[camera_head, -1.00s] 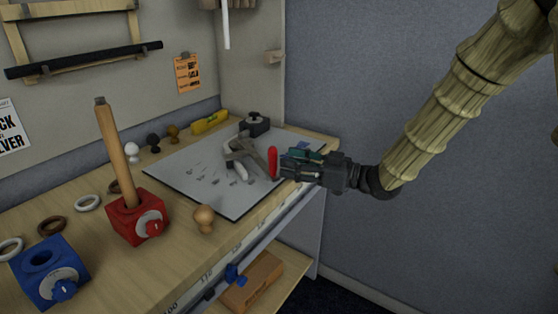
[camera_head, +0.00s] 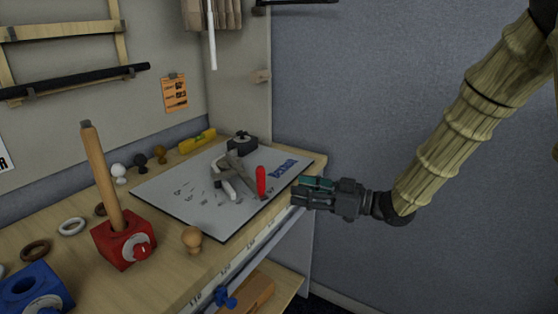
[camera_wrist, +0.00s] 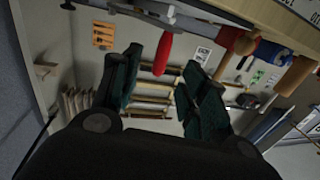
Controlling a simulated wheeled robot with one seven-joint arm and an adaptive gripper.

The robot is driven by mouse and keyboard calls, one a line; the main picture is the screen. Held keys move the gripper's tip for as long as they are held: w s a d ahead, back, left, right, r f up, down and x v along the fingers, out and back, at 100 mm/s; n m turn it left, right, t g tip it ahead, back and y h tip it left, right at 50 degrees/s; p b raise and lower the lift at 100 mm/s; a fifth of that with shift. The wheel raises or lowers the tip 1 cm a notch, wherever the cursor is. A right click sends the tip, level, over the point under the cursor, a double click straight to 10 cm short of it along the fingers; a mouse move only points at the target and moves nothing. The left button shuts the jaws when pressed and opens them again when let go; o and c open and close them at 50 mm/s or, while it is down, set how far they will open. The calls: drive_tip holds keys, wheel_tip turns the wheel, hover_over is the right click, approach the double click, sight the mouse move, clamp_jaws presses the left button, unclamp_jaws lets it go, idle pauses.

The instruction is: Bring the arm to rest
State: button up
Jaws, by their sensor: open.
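My gripper (camera_head: 298,191) is at the right front edge of the workbench (camera_head: 172,278) in the head view, pointing left. In the wrist view its two green-padded fingers (camera_wrist: 158,92) stand apart with nothing between them. My arm comes down to it from the upper right. A red-handled tool (camera_head: 261,182) lies on the grey mat (camera_head: 180,205) just to the left of the fingertips. The red handle also shows beyond the fingers in the wrist view (camera_wrist: 163,54). I cannot tell the exact gap between the fingers and the handle.
The mat also holds a grey clamp-like tool (camera_head: 228,172). A red block (camera_head: 122,242) with a wooden rod, a blue block (camera_head: 35,292), a wooden knob (camera_head: 192,238) and rings stand to the left. A shelf lies below.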

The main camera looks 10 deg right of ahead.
drive_tip(key=s+d+f+m+g+h+p, duration=0.1)
drive_tip(key=s+f+m+h+p, duration=0.3)
drive_tip(key=f, duration=1)
drive_tip(key=s+d+f+m+h+p, duration=0.15)
drive_tip(key=s+f+m+h, duration=0.4)
drive_tip(key=f, duration=0.75)
drive_tip(key=s+d+f+m+g+h+p, duration=0.1)
drive_tip(key=s+f, duration=0.3)
drive_tip(key=s, duration=0.6)
drive_tip(key=s+d+f+g+h+p, duration=0.1)
drive_tip(key=s+f+g+h+p, duration=0.1)
drive_tip(key=s, duration=0.8)
drive_tip(key=s+d+f+m+g+h+p, duration=0.1)
drive_tip(key=s+f+g, duration=0.4)
drive_tip(key=s, duration=0.5)
drive_tip(key=shift+d+f+m+h+p, duration=0.4)
drive_tip(key=shift+h+p, duration=0.3)
drive_tip(key=shift+h, duration=0.25)
